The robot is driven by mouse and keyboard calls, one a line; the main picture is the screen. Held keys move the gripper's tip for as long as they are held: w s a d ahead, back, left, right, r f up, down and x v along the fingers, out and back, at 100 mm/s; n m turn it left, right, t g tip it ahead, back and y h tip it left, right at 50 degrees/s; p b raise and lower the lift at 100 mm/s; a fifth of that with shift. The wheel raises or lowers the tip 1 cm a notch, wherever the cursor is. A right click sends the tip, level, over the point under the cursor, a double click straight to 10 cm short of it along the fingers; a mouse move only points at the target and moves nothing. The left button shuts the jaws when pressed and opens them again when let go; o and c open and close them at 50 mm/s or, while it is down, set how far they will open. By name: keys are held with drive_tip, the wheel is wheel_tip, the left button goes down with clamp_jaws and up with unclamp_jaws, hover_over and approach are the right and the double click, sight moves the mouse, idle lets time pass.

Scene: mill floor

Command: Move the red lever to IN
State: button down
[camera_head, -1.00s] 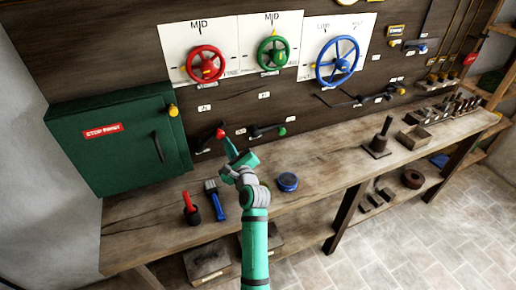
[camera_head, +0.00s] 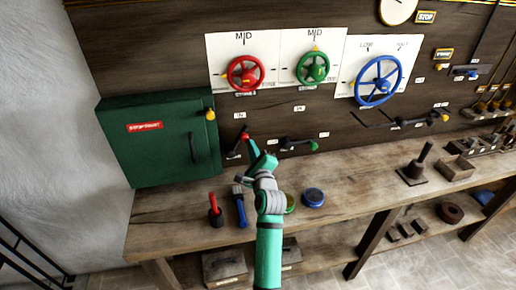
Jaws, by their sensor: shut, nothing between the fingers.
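The red lever (camera_head: 243,137) is on the dark wall board, right of the green cabinet and below the red wheel. Its short dark arm rises from the lower left to a red knob, tilted up to the right. A small white label (camera_head: 240,115) sits above it, too small to read. My gripper (camera_head: 249,142) is shut and empty, with its teal tip close beside the red knob on its right. I cannot tell whether they touch.
The green cabinet (camera_head: 160,140) stands left of the lever. A green-knobbed lever (camera_head: 314,146) is to the right. The red wheel (camera_head: 245,73) is above. The bench (camera_head: 345,190) below carries a red-handled tool (camera_head: 214,210), a blue-handled brush (camera_head: 240,208) and a blue tin (camera_head: 313,197).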

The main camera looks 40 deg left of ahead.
drive_tip(key=shift+s+a+f, duration=0.25)
drive_tip(key=v, duration=1.1)
drive_tip(key=shift+w+d+r, duration=0.2)
drive_tip(key=shift+w+r, duration=0.1)
